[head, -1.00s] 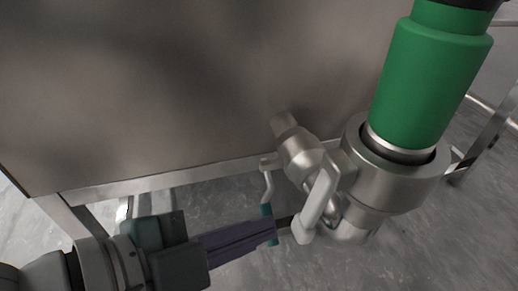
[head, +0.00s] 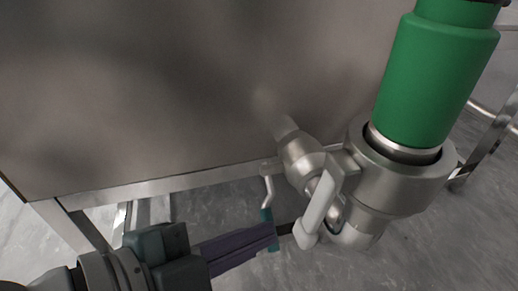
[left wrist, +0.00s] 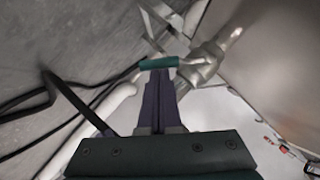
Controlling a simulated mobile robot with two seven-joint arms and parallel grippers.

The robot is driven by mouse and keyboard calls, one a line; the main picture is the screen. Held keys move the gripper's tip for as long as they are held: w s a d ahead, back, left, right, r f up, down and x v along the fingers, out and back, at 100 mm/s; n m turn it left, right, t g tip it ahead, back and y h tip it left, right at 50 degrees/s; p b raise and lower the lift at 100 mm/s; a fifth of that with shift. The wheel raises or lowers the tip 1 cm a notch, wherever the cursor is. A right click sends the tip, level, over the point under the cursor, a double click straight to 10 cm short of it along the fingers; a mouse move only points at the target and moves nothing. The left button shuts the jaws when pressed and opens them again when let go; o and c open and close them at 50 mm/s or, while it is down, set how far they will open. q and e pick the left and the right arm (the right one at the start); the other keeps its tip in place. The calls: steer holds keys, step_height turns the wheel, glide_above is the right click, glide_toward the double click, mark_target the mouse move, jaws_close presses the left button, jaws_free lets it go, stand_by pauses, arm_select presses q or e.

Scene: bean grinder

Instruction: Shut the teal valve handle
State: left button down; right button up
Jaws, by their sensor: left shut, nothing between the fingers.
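The teal valve handle (head: 266,215) is a small grip on a bent metal lever below the steel valve body (head: 302,160). It also shows in the left wrist view as a teal bar (left wrist: 158,63) lying across the fingertips. My left gripper (head: 274,238) comes in from the left, its purple fingers together and nothing between them. The fingertips are right at the teal grip; whether they touch it I cannot tell. In the left wrist view the shut fingers (left wrist: 159,76) point at the bar. My right gripper is not in view.
A white lever (head: 319,207) hangs just right of the fingertips. A green cylinder (head: 431,85) sits in a metal collar (head: 405,187) at the right. A large steel panel (head: 150,90) stands behind, above a frame rail. Dark cables (left wrist: 50,95) run at the left in the wrist view.

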arm_select(q)
steer(key=shift+f, duration=0.15)
steer(key=w+a+f+m+t+b, duration=0.1)
steer(key=w+f+m+t+b, duration=0.3)
steer(key=b, duration=0.1)
steer(key=shift+a+f+m+h, duration=0.2)
steer(key=shift+f+m+h, duration=0.05)
steer(key=shift+m+h, duration=0.05)
stand_by(0.5)
stand_by(0.4)
